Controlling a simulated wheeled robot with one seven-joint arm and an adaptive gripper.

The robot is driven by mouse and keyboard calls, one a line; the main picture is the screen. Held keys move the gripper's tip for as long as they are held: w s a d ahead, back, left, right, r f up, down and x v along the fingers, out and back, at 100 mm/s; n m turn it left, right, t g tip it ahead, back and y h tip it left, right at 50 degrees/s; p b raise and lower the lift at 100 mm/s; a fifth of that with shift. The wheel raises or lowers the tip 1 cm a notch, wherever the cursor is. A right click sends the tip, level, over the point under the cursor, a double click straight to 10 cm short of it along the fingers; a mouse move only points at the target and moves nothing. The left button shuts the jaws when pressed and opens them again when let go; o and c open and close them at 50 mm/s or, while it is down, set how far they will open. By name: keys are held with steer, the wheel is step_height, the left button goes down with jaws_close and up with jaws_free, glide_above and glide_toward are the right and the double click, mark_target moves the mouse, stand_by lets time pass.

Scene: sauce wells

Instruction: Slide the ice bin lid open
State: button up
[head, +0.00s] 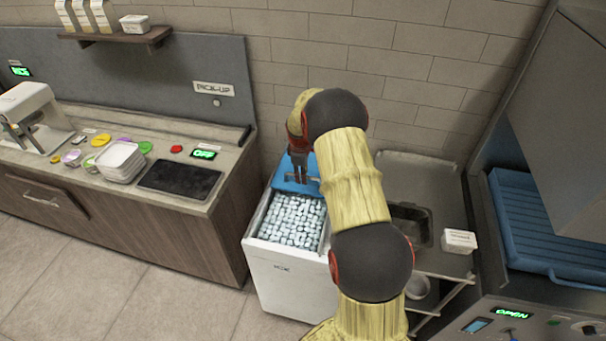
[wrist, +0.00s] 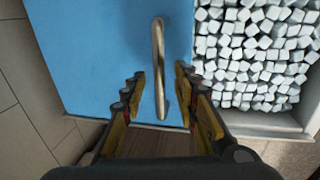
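The white ice bin (head: 285,280) stands on the floor between the counter and the steel stand. Its blue lid (head: 284,184) lies over the back part of the top, and white ice cubes (head: 292,221) show in the uncovered front part. In the wrist view, the lid (wrist: 95,50) fills the left and middle, with ice (wrist: 255,60) to the right. A metal bar handle (wrist: 157,55) rises from the lid. My gripper (wrist: 160,88) is open, with a finger on each side of the handle's near end and visible gaps. In the head view, my gripper (head: 299,172) is over the lid.
A wooden counter (head: 125,232) with a dark mat and white trays stands at the left. A steel stand (head: 435,185) with a white container (head: 459,241) is at the right, next to a machine with a blue tray (head: 545,225). Open floor lies at the front left.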

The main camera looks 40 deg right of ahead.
step_height(320, 180, up, 12)
steer(key=s+a, duration=0.1)
steer(key=shift+s+a+f, duration=0.2)
steer(key=shift+a, duration=0.2)
stand_by(0.5)
steer(key=s+a+m+g+y, duration=0.1)
steer(key=s+a+m, duration=0.45)
steer(key=s, duration=0.25)
steer(key=s+a+r+m+t, duration=0.1)
steer(key=s+a+r+t, duration=0.1)
steer(key=s+a+r, duration=0.7)
steer(key=s+a+r+m+t+b, duration=0.1)
steer(key=s+a+r+t, duration=0.2)
steer(key=s+a+r, duration=0.7)
steer(key=s+a, duration=0.6)
steer(key=shift+s+a+y, duration=0.2)
steer(key=shift+s+y, duration=0.1)
steer(key=shift+y, duration=0.1)
